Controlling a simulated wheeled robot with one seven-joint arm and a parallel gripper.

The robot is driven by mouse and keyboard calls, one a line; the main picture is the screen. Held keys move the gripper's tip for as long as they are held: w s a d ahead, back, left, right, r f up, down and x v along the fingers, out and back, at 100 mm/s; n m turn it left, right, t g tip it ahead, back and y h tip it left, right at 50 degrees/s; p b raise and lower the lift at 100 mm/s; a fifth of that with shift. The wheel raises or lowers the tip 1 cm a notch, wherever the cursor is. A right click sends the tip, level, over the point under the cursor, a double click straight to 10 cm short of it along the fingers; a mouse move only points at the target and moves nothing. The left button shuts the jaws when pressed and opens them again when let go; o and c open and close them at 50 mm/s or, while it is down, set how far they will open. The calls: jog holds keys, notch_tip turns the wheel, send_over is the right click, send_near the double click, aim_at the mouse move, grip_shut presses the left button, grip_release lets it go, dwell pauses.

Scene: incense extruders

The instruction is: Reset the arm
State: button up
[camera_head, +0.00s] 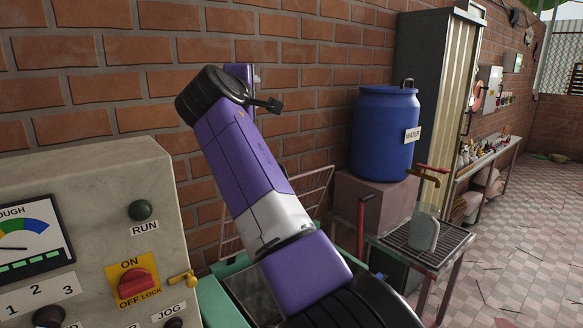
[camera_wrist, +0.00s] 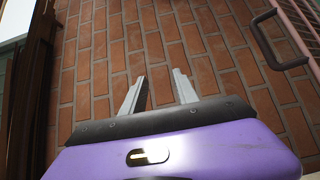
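My gripper (camera_wrist: 158,90) shows in the wrist view with its two pale grey fingers apart. Nothing is between them, and only the brick wall (camera_wrist: 150,45) shows beyond. In the head view my purple and white arm (camera_head: 240,165) rises from the lower right, leaning up and left in front of the wall. The gripper's fingers cannot be made out clearly there, as the dark upper joint covers that area.
A grey control panel (camera_head: 95,190) with a gauge and knobs stands at the left. A blue water barrel (camera_head: 383,130) sits on a block behind a metal grate stand (camera_head: 448,240). A tall metal cabinet (camera_head: 430,70) is behind. Tiled floor (camera_head: 540,230) is mostly open at right.

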jog(key=s+f+m+t+y, duration=0.15)
jog(key=s+f+y, duration=0.3)
jog(key=f, duration=0.75)
jog(key=s+f+m+g+y, duration=0.1)
jog(key=s+f+m+y, duration=0.3)
jog(key=f, duration=0.9)
jog(key=s+d+f+m+t, duration=0.1)
jog(key=s+d+f+m, duration=0.1)
jog(key=s+d+f, duration=0.5)
jog(key=s+d+f+m, duration=0.1)
jog(key=s+d+f, duration=0.1)
jog(key=s+f, duration=0.6)
jog(key=s+d+f+m+g+h, duration=0.1)
jog(key=s+d, duration=0.5)
jog(key=s, duration=0.8)
jog(key=s+d+f+m+g+h, duration=0.1)
jog(key=s+d, duration=0.6)
jog(key=s, duration=0.8)
jog(key=s+d+f+m+g+h, duration=0.2)
jog(key=s+d+m, duration=0.4)
jog(key=s, duration=0.8)
jog(key=shift+s+d+f+h, duration=0.35)
jog(key=shift+f+h, duration=0.2)
jog(key=shift+h, duration=0.6)
jog(key=shift+a, duration=0.1)
